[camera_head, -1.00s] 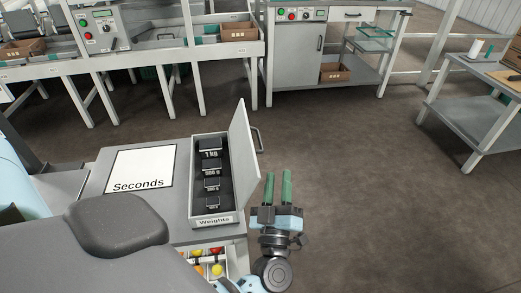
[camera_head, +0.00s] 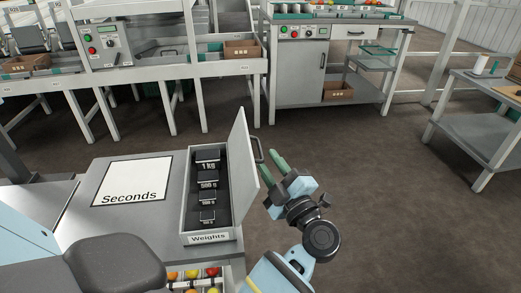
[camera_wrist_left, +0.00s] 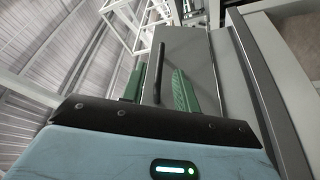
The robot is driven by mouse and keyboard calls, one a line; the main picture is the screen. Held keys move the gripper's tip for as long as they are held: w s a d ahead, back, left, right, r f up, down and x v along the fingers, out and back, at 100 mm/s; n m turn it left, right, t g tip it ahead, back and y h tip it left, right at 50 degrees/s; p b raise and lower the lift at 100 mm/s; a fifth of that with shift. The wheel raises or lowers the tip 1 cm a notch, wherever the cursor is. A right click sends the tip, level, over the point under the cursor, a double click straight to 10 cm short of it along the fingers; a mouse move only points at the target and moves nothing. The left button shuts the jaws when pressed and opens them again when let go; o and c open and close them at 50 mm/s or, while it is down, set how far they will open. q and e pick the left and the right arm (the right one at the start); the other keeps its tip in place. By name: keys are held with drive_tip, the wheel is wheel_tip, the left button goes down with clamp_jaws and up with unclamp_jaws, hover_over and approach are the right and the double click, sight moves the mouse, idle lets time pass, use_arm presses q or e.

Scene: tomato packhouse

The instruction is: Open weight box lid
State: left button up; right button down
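The weight box (camera_head: 188,215), labelled "Weights", stands on the grey bench with its lid (camera_head: 240,165) raised about upright on its right side. Black weights (camera_head: 208,183) sit in a row inside, the larger ones marked 1 kg and 500 g. The lid's dark handle (camera_head: 259,149) is on its outer face. My left gripper (camera_head: 270,162) is open just right of the lid, its green fingers pointing toward the handle. In the left wrist view the handle (camera_wrist_left: 158,72) shows between the two spread fingers, and I see no grip on it. My right gripper is not in view.
A white "Seconds" mat (camera_head: 133,180) lies left of the box. Tomatoes (camera_head: 192,273) sit in compartments below the bench's front edge. A grey cabinet (camera_head: 297,75) and conveyor stands are at the back. Open floor (camera_head: 390,200) lies to the right.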

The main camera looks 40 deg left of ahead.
sight(260, 148)
use_arm(q)
drive_tip(key=shift+x, duration=2.7)
drive_tip(key=shift+c, duration=0.3)
clamp_jaws()
